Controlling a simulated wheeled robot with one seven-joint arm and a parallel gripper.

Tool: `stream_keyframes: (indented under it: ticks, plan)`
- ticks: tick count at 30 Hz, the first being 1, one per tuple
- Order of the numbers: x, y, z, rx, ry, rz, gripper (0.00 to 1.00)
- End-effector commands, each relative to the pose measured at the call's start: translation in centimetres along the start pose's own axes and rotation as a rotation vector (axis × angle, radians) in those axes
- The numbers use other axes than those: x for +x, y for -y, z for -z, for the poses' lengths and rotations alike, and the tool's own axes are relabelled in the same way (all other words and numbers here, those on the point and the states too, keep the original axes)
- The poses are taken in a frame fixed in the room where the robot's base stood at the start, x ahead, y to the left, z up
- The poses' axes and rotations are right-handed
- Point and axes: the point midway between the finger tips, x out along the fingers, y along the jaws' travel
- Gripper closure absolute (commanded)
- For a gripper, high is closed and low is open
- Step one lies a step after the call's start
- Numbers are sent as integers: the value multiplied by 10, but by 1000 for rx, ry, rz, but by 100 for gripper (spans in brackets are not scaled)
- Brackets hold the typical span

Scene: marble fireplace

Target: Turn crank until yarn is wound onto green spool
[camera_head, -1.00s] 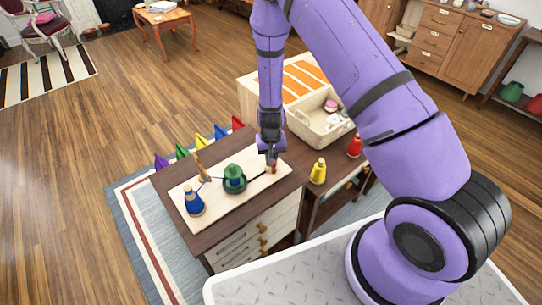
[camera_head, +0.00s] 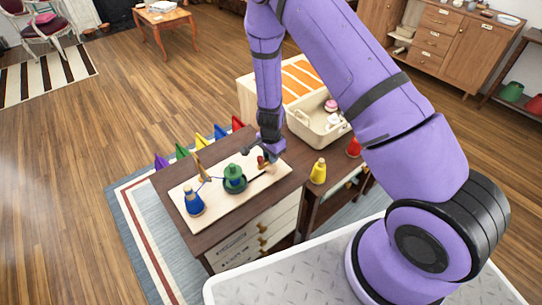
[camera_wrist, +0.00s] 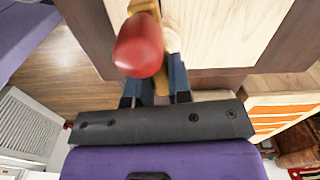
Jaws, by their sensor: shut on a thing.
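A green spool (camera_head: 234,174) stands upright near the middle of a pale wooden board (camera_head: 224,209) on the dark brown cabinet. A blue spool (camera_head: 194,203) stands at the board's left end. A thin bluish strand runs between them past a tan upright post (camera_head: 201,171); how much is wound on the green spool is too small to tell. The crank's red knob (camera_head: 261,160) is at the board's right end and shows large in the wrist view (camera_wrist: 138,47). My gripper (camera_head: 264,155) is shut on the crank handle; its fingers show beside the knob in the wrist view (camera_wrist: 156,85).
A yellow spool (camera_head: 318,172) and a red spool (camera_head: 354,146) stand to the right on a lower surface. A cream basket (camera_head: 318,129) with small items is behind them. Several coloured triangular flags (camera_head: 201,141) line the cabinet's far edge.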

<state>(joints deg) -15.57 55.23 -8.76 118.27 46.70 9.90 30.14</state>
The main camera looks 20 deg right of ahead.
Motion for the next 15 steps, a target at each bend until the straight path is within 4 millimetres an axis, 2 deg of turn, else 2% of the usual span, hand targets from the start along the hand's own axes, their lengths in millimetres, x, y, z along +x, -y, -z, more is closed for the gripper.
stream_keyframes:
  ticks: [15]
  plan:
    - [0,0,0,465,0,1,100]
